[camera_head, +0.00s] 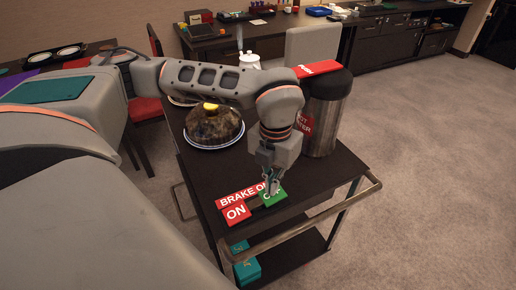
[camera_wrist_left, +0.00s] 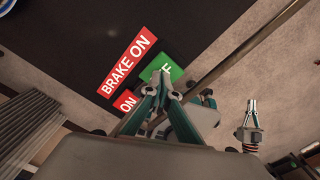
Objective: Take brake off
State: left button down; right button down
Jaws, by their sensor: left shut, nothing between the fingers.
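A red sign (camera_head: 236,196) lettered "BRAKE ON" lies on the dark cart top, with a red ON button (camera_head: 236,212) and a green OFF button (camera_head: 273,197) in front of it. In the left wrist view the sign (camera_wrist_left: 128,62), the red button (camera_wrist_left: 127,101) and the green button (camera_wrist_left: 167,66) also show. My left gripper (camera_head: 273,189) is shut and empty, pointing down at the green button and hiding part of it. I cannot tell whether its tips touch it. What looks like my right gripper (camera_wrist_left: 251,106) appears small at the right of the left wrist view.
A tall metal canister (camera_head: 325,120) stands right behind the left gripper. A dark cake (camera_head: 214,124) on a plate sits further back. The cart's handrail (camera_head: 310,220) runs along the near right side. Teal boxes (camera_head: 245,264) sit on the lower shelf. Carpet to the right is clear.

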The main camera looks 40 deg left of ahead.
pick_arm(q)
jog(key=shift+f, duration=0.25)
pick_arm(e)
jog(key=shift+f, duration=0.2)
